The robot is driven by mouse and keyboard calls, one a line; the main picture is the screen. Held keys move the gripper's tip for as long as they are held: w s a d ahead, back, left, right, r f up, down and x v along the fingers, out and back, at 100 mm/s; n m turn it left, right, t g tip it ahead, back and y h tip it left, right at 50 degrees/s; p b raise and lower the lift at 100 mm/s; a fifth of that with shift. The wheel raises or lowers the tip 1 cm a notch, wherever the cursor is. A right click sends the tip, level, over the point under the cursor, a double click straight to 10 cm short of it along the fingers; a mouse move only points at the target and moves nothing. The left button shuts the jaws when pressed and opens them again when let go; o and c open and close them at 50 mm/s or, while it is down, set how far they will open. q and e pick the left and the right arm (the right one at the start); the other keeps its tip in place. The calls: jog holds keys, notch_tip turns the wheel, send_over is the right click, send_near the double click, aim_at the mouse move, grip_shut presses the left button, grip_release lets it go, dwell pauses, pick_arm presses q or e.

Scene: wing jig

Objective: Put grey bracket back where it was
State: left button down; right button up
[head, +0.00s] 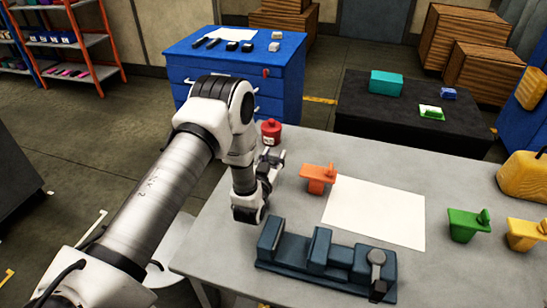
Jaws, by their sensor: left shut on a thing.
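My left gripper (271,163) is over the left part of the grey table, left of the orange bracket and in front of the red container. It is shut on a small grey piece, which I take to be the grey bracket; it blends with the fingers and its shape is hard to make out. No other grey bracket shows loose on the table. A dark blue jig (293,252) with upright blocks stands at the table's front, with a dark grey knob (377,258) at its right end. My right gripper is not in view.
On the table (400,163) are an orange bracket (318,178), a white sheet (376,213), a green bracket (466,225), a yellow bracket (524,234), a yellow case (522,178) and a red container (271,132). A blue cabinet (278,83) and black bench (372,125) stand behind.

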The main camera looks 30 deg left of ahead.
pick_arm(q)
jog(key=shift+s+f, duration=0.1)
jog(key=shift+f, duration=0.1)
jog(key=c, duration=0.7)
grip_release()
jog(key=shift+f, duration=0.1)
jog(key=shift+c, duration=0.2)
jog(key=shift+o, duration=0.3)
jog(key=shift+d+f, duration=0.1)
jog(key=shift+r+p, duration=0.45)
jog(key=shift+p, duration=0.1)
jog(key=shift+s+d+f, duration=0.1)
jog(key=shift+s+f, duration=0.05)
jog(key=shift+s, duration=0.15)
jog(key=b+v, duration=0.3)
jog(key=v, duration=0.8)
jog(key=shift+r, duration=0.45)
